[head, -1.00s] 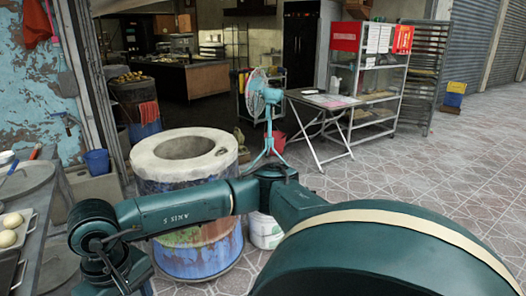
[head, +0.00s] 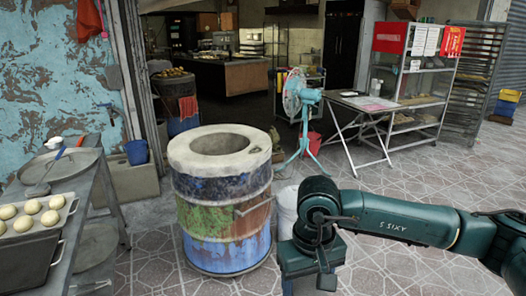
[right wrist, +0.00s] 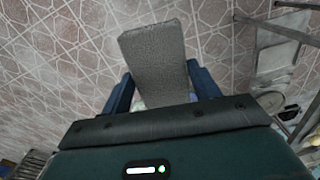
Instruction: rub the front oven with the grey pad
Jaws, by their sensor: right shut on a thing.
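The front oven (head: 222,212) is a painted barrel in blue, green and rust with a pale round rim and an open top. It stands left of centre in the head view. My right arm comes in from the right, and its wrist hangs to the right of the oven, apart from it. In the right wrist view my right gripper (right wrist: 160,84) is shut on the grey pad (right wrist: 153,50), a flat rough block sticking out past the fingers. The pad is not visible in the head view. My left gripper is not in view.
A metal table (head: 85,190) with a tray of dough balls (head: 33,214) stands at the left. A white bucket (head: 286,203) stands right of the oven, partly behind my arm. A teal fan (head: 298,100) and folding table (head: 365,104) are behind. Tiled floor is open at right.

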